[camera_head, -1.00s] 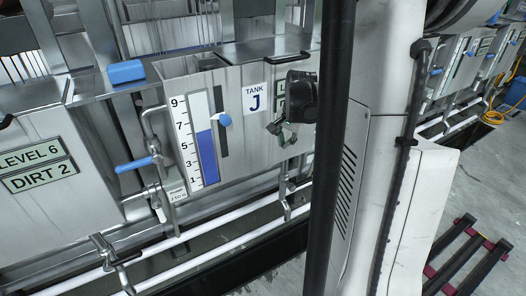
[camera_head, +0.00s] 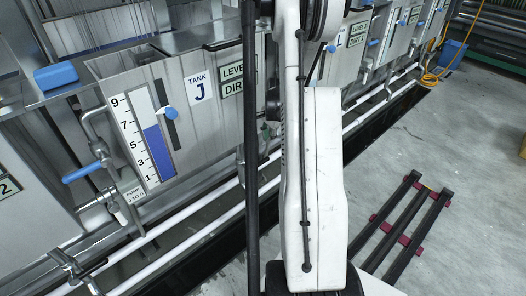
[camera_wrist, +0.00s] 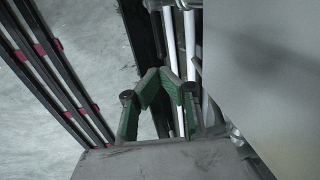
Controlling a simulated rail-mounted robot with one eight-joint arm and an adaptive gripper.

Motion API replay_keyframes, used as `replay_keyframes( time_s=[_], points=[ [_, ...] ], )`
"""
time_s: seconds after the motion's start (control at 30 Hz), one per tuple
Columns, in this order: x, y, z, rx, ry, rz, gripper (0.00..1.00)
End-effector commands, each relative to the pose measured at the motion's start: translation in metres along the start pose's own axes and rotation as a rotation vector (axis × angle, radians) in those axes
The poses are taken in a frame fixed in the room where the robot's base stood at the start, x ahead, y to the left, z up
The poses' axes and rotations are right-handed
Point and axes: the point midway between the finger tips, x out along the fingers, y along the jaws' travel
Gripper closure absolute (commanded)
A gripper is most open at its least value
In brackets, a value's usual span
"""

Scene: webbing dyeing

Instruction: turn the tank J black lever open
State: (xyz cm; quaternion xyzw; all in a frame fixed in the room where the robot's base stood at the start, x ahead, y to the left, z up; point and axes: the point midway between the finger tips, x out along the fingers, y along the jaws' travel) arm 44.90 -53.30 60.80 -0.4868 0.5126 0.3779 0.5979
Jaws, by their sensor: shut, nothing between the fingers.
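Tank J (camera_head: 185,110) is a grey metal tank left of centre in the head view, with a "TANK J" label (camera_head: 200,88) and a blue level gauge. A black handle (camera_head: 222,45) shows on its top edge. I cannot make out a black valve lever below tank J; my own arm and column cover that part. My gripper (camera_wrist: 166,74) shows in the wrist view, its green-padded fingers shut at the tips and empty, with white pipes (camera_wrist: 171,45) beyond. In the head view the gripper is hidden behind my arm.
A blue-handled pump lever (camera_head: 82,172) and a dark-handled valve (camera_head: 62,262) stand at the left. White pipes (camera_head: 205,205) run along the tanks' base. A black and red rack (camera_head: 405,225) lies on the right floor. A large grey surface (camera_wrist: 265,75) fills the wrist view's right side.

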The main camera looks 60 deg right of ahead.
Motion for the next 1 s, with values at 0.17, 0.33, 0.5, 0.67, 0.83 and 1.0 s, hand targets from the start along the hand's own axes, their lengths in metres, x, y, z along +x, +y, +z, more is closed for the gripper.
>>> replay_keyframes(
  time_s=[0.17, 0.33, 0.5, 0.67, 0.83, 1.0],
  points=[
    [0.025, 0.000, 0.000, -0.002, 0.000, 0.000, 1.00],
    [0.057, 0.000, 0.001, -0.003, 0.000, 0.000, 1.00],
    [0.089, 0.000, 0.001, -0.003, 0.000, 0.000, 1.00],
    [0.114, 0.000, 0.001, -0.002, 0.000, -0.001, 1.00],
    [0.131, 0.000, 0.001, -0.002, 0.000, -0.001, 1.00],
    [0.136, -0.001, 0.001, -0.002, 0.000, -0.001, 1.00]
  ],
)
